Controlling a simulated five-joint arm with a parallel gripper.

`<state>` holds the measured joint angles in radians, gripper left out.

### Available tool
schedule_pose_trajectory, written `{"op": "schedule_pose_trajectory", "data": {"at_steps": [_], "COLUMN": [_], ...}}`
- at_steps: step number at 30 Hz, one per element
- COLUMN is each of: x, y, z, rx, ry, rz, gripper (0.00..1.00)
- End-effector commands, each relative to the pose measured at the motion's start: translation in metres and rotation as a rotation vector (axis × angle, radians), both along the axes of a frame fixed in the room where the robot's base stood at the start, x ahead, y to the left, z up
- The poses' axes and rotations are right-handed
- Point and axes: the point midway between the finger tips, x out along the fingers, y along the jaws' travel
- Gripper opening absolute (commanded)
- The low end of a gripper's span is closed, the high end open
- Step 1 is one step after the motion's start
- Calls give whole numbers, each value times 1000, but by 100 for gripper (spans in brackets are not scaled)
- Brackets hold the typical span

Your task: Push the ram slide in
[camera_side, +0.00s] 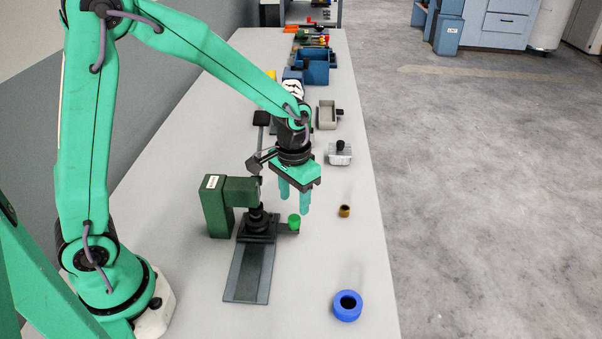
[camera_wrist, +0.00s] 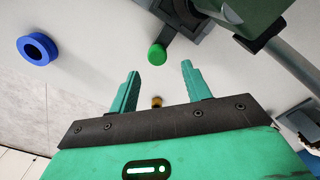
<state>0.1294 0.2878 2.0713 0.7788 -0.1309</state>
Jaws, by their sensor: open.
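A dark green press (camera_side: 217,208) stands on the bench, with a black ram (camera_side: 257,218) above a dark slide (camera_side: 258,236). The slide sits at the far end of a flat grey track (camera_side: 247,275) that runs toward the camera. A bright green knob (camera_side: 294,222) is on a short arm at the slide's right side; it also shows in the wrist view (camera_wrist: 157,54). My gripper (camera_side: 294,206) is open and empty, fingers pointing down, close above and behind the knob. In the wrist view my fingertips (camera_wrist: 160,69) lie either side of the knob's line; contact cannot be told.
A blue ring (camera_side: 347,305) lies at the front right and a small brown ring (camera_side: 344,211) near the right edge of the bench. A grey block with a black knob (camera_side: 339,153), a grey tray (camera_side: 327,116) and a blue bin (camera_side: 312,68) stand farther back. The bench front is mostly clear.

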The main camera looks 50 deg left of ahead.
Motion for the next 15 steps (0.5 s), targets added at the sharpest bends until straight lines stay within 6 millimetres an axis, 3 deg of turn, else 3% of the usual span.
{"op": "schedule_pose_trajectory", "data": {"at_steps": [6,15], "x": [1,0], "y": [0,1], "z": [23,30], "rx": [0,0], "ry": [-3,-1], "rz": [1,1], "gripper": [48,48]}}
